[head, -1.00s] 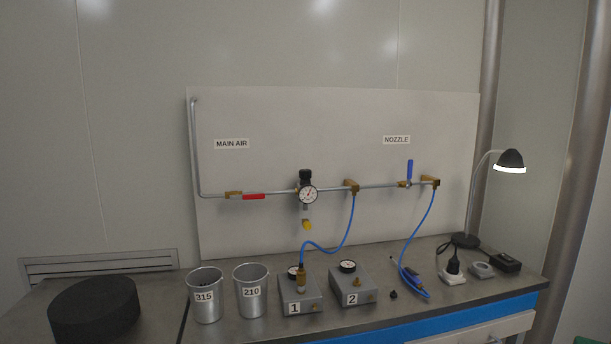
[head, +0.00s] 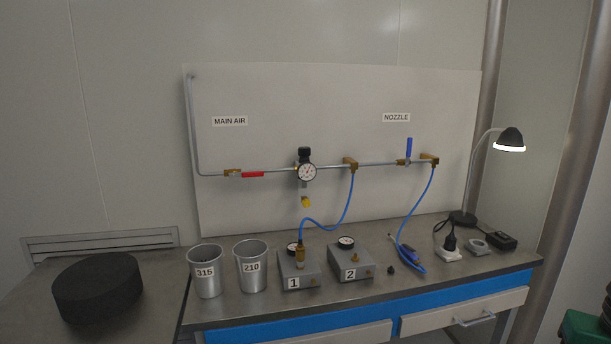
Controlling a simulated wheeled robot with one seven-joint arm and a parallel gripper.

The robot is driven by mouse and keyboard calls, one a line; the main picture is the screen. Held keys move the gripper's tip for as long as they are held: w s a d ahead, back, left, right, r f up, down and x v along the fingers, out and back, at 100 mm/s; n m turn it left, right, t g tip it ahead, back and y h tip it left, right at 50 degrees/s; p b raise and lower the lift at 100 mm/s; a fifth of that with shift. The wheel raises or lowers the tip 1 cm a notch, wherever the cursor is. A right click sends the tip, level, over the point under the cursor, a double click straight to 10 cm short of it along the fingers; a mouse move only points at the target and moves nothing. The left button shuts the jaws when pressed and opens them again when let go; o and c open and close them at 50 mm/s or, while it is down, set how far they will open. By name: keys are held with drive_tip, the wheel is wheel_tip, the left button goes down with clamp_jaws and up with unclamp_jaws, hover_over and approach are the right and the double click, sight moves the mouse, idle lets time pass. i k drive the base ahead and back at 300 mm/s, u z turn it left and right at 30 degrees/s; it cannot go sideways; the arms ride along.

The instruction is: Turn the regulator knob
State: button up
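The regulator is mounted on the pipe on the white back panel, with its black knob (head: 304,153) on top. A round white gauge (head: 307,172) sits on the regulator's front below the knob, and a yellow fitting (head: 306,202) hangs beneath. To its left is the MAIN AIR valve with a red handle (head: 252,175) lying along the pipe. To its right is the NOZZLE valve with a blue handle (head: 409,147) standing upright. Nothing covers the knob. My gripper is not in the head view.
Box 1 (head: 312,267), with a blue hose plugged in, and box 2 (head: 352,273) stand on the bench below. Cups 315 (head: 207,283) and 210 (head: 251,281) stand left of them. A lamp (head: 510,138) is at right, a black round block (head: 97,287) at left.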

sight(304, 151)
drive_tip(key=u, duration=0.35)
drive_tip(key=i, duration=1.15)
drive_tip(key=u, duration=0.05)
